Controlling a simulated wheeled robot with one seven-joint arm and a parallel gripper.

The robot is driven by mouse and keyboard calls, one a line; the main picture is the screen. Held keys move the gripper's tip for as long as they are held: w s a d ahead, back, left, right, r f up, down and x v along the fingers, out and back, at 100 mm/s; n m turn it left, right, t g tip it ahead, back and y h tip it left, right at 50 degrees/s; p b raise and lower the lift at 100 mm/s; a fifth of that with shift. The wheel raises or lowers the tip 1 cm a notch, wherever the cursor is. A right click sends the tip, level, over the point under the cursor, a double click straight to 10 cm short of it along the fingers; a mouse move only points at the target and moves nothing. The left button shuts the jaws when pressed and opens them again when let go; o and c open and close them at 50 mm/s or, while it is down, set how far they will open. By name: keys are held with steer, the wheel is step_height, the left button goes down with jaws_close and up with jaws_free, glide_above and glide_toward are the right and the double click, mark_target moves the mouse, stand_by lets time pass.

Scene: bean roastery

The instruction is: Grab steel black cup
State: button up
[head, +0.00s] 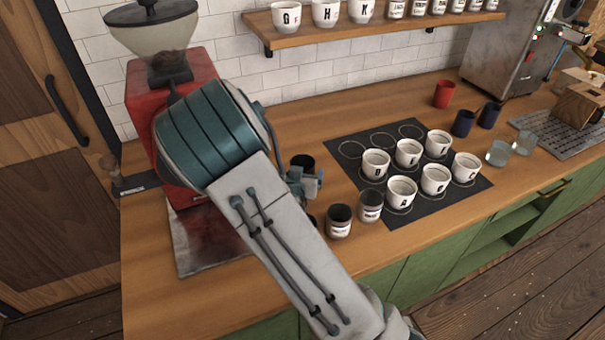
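A black cup (302,161) stands on the wooden counter just behind my gripper, partly hidden by it. My gripper (311,182) is low over the counter, with the arm hiding part of it. Its fingers are too small and covered to tell whether they are open or shut, or whether they touch the cup. A further dark object shows beside the arm, mostly hidden.
White lettered cups (402,191) stand on a black mat (464,205) to the right. A red cup (443,94), dark blue cups (463,123) and glasses (498,153) are farther right. A red grinder (142,82) stands at the left. The front-left counter (150,290) is clear.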

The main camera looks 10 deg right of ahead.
mark_target(305, 163)
steer(key=shift+x, duration=1.6)
steer(key=shift+s, duration=0.1)
steer(key=c, duration=1.1)
steer(key=shift+r, duration=0.15)
